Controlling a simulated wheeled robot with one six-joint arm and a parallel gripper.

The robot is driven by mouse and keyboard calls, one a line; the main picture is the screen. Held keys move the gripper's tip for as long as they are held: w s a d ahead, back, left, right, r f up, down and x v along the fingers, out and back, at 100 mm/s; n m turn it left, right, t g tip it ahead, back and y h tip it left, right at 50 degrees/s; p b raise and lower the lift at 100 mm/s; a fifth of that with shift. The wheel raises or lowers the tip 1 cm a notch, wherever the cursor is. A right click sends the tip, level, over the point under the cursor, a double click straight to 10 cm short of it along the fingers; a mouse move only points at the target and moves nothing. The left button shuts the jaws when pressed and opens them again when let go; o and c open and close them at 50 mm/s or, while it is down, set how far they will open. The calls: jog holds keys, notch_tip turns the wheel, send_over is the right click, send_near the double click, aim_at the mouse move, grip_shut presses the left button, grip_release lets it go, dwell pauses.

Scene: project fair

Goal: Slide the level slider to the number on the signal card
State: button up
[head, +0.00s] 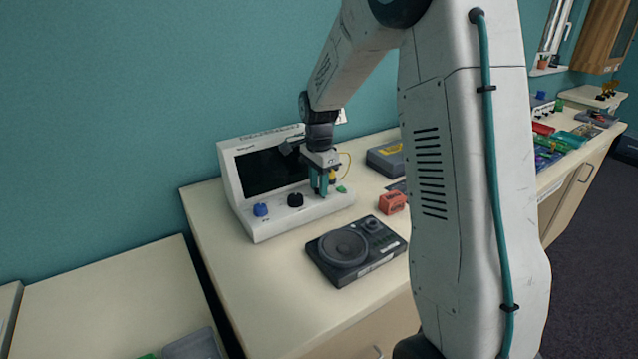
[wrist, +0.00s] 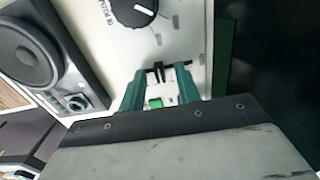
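The white console (head: 300,217) stands on the table against the teal wall, with a dark screen, a blue knob and a black knob on its front. My gripper (head: 322,194) points down over the right part of the console's front panel, right of the black knob. In the wrist view my gripper (wrist: 158,73) has two teal fingers with small dark parts between their tips. I cannot tell whether these are the fingertips or a slider cap held between them. The level slider is not clearly visible. A small white card (head: 342,116) shows partly behind my arm; its number is unreadable.
The black knob (head: 295,200) is close left of my gripper, a green button (head: 341,188) close right. A dark speaker unit (head: 345,248) lies in front of the console. A red block (head: 393,203) and a grey-yellow case (head: 386,158) lie to the right. The table's front left is clear.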

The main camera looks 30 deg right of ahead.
aim_at(318, 187)
jog(key=shift+r, duration=0.1)
notch_tip(318, 187, up, 8)
jog(key=shift+f, duration=0.2)
dwell(0.6)
jog(key=shift+s+f+n, duration=0.15)
jog(key=shift+s+n, duration=0.1)
jog(key=shift+n, duration=0.55)
jog(key=s+n, duration=0.1)
jog(key=s+a+n, duration=0.1)
jog(key=s+f+n+g, duration=0.1)
jog(key=s, duration=0.1)
jog(key=shift+a, duration=0.15)
jog(key=s+a+r+n, duration=0.2)
jog(key=s+a+n, duration=0.2)
jog(key=s, duration=0.5)
jog(key=s+a+r+n+t, duration=0.1)
jog(key=s+a+n, duration=0.3)
jog(key=s, duration=0.6)
jog(key=s+a+r+n+t, duration=0.1)
jog(key=s+a+r+n, duration=0.3)
jog(key=s, duration=0.6)
jog(key=shift+a+n, duration=0.2)
jog(key=shift+n, duration=0.5)
